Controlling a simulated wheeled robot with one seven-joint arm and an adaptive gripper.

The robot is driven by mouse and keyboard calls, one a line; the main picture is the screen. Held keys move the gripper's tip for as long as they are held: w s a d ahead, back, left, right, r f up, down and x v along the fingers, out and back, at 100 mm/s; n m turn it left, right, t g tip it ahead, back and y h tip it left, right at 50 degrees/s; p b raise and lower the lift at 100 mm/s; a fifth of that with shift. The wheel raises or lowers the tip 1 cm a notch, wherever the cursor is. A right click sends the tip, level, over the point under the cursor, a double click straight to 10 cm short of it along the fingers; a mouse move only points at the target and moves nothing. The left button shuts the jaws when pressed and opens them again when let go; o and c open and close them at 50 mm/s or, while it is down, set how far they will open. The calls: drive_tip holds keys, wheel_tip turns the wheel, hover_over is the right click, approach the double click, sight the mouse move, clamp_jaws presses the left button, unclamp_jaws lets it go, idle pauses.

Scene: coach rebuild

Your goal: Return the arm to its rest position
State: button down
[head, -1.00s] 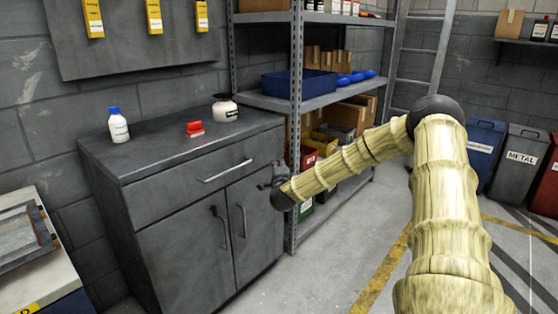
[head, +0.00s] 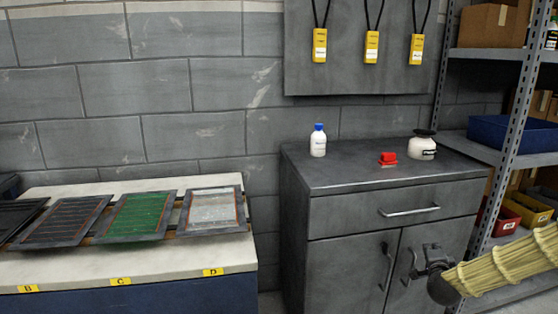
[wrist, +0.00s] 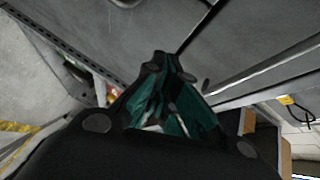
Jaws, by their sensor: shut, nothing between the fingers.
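My arm enters the head view from the lower right, covered in a pale yellow ribbed sleeve. My gripper (head: 412,273) is at its end, in front of the grey cabinet's (head: 340,258) right door, close to the door handles. Whether it touches the door cannot be told. In the wrist view my gripper (wrist: 160,60) has its dark fingers brought together at the tip, with nothing held between them.
On the cabinet top stand a blue-capped white bottle (head: 318,141), a red object (head: 388,158) and a white jar (head: 422,148). A shelving rack (head: 507,130) stands close on the right. A bench (head: 180,258) with several framed panels is at left.

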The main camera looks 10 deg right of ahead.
drive_tip(key=s+a+f+n+g+y, duration=0.25)
drive_tip(key=s+a+f+n, duration=0.2)
drive_tip(key=a+f, duration=0.5)
drive_tip(key=s+a+f+n+g+y, duration=0.1)
drive_tip(key=s+a+f+n+y, duration=0.3)
drive_tip(key=a+f, duration=0.5)
drive_tip(key=s+a+f+n+g, duration=0.2)
drive_tip(key=s+a+f, duration=0.2)
drive_tip(key=s, duration=0.3)
drive_tip(key=s+a+f+n+g, duration=0.2)
drive_tip(key=s+a+f, duration=0.1)
drive_tip(key=s+a, duration=0.3)
drive_tip(key=s+a+f+n+g, duration=0.2)
drive_tip(key=s+a+f+n, duration=0.15)
drive_tip(key=s, duration=0.45)
drive_tip(key=s+a+f+n+g, duration=0.1)
drive_tip(key=s+a+n+g, duration=0.1)
drive_tip(key=s, duration=0.7)
drive_tip(key=s+a+f+n+g, duration=0.1)
drive_tip(key=s+f+n+g, duration=0.15)
drive_tip(key=s, duration=0.75)
wheel_tip(320, 180, up, 20)
drive_tip(key=p, duration=1.9)
drive_tip(key=shift+w+f+m+y, duration=0.2)
drive_tip(key=shift+w+m+y, duration=0.15)
drive_tip(key=shift+m, duration=0.1)
drive_tip(key=shift+a, duration=0.1)
